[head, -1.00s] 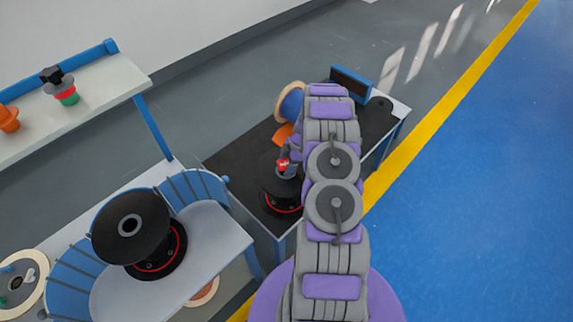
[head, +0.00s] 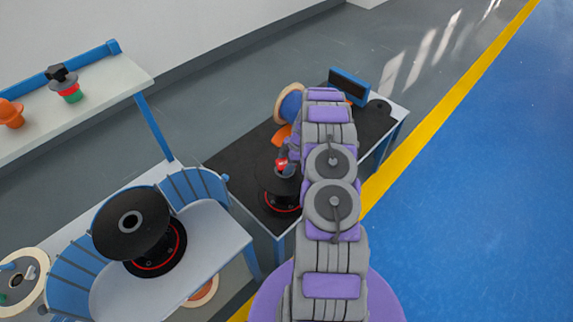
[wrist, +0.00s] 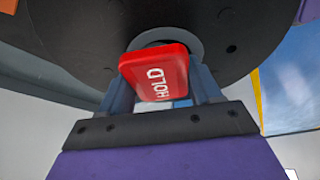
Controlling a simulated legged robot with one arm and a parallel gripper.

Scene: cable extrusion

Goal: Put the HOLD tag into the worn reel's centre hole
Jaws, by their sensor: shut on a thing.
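The red HOLD tag (wrist: 158,74) is between the fingers of my gripper (wrist: 160,98), which is shut on it. In the head view the tag (head: 281,164) shows as a small red spot above a black reel (head: 275,181) with a red ring at its base. In the wrist view the black reel flange (wrist: 85,35) fills the top. The tag overlaps the grey ring of its centre hole (wrist: 185,44) and hides much of it. I cannot tell whether the tag's far end is inside the hole. No label shows whether this reel is the worn one.
Another black reel (head: 132,224) stands on the left bench (head: 215,240) inside a blue curved fence. An orange-and-blue reel (head: 290,101) and a blue-framed panel (head: 348,86) are behind my arm on the black-topped table (head: 232,160). A shelf (head: 60,115) holds small parts at upper left.

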